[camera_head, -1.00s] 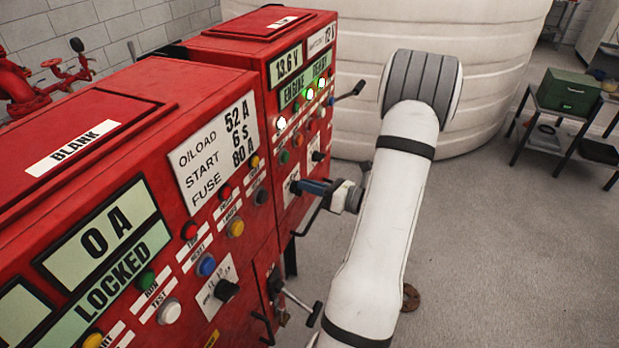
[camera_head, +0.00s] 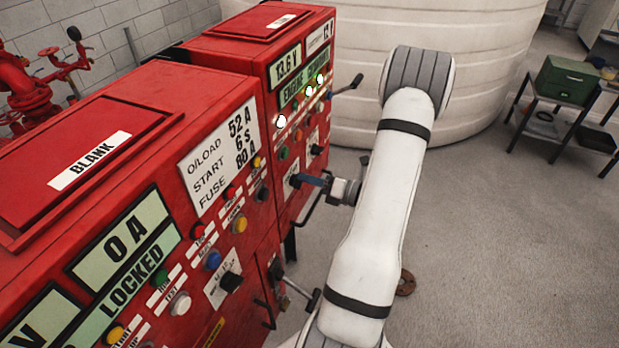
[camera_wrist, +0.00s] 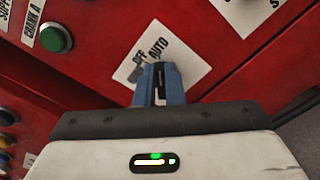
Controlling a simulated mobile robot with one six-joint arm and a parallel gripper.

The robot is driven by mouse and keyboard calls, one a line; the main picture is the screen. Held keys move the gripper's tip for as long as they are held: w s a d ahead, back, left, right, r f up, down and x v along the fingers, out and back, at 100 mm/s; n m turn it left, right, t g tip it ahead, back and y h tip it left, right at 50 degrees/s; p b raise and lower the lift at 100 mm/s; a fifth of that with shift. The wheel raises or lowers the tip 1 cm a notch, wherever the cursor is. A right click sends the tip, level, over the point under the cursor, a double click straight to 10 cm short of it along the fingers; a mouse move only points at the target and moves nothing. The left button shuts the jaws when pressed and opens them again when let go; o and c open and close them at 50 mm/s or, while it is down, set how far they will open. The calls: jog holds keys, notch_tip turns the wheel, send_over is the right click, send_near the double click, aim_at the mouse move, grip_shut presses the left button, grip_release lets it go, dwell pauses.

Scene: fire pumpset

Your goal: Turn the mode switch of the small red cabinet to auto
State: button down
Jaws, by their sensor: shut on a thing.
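The small red cabinet (camera_head: 258,62) stands at the back, behind the larger red cabinet. Its lower switch plate (camera_wrist: 171,50) is white and tilted in the wrist view, with "OFF" and "AUTO" readable on it. The mode switch is a dark knob (camera_wrist: 160,84) between the blue fingertips of my gripper (camera_wrist: 158,83), largely hidden by them. My gripper is shut on this knob. In the head view my gripper (camera_head: 302,180) reaches left to the cabinet's front face. The knob's pointing direction cannot be made out.
The larger red cabinet (camera_head: 120,110) fills the left foreground. A black handle (camera_head: 347,85) sticks out above my gripper, and bars and levers (camera_head: 300,290) project below. A green button (camera_wrist: 55,38) sits left of the switch.

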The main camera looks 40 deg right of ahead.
jog(key=c, duration=1.5)
grip_release()
jog(key=shift+b+v, duration=1)
jog(key=shift+v, duration=2.9)
jog(key=shift+w, duration=0.1)
